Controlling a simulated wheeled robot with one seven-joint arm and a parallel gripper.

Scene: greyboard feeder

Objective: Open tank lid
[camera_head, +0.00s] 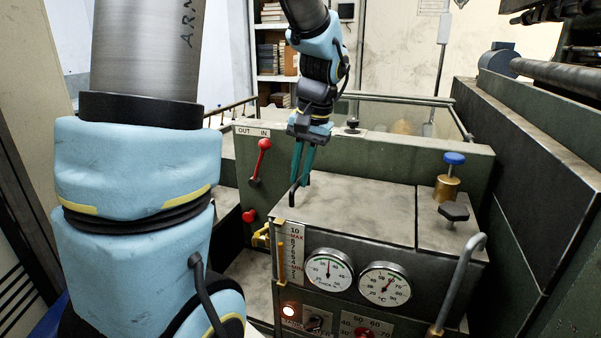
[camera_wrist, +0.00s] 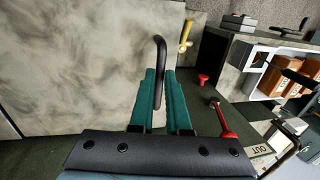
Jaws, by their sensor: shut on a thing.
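The tank lid (camera_head: 350,208) is a stained grey metal plate on top of the green tank, and it looks flat in the head view. In the wrist view the lid (camera_wrist: 70,60) fills the left side. A black bent handle (camera_wrist: 160,50) stands at the lid's edge. My gripper (camera_head: 300,183) points down at the lid's left edge.
A red lever (camera_head: 261,158) stands behind on the left. A blue-topped brass valve (camera_head: 449,177) and a grey pipe (camera_head: 463,272) are on the right. Shelves stand behind.

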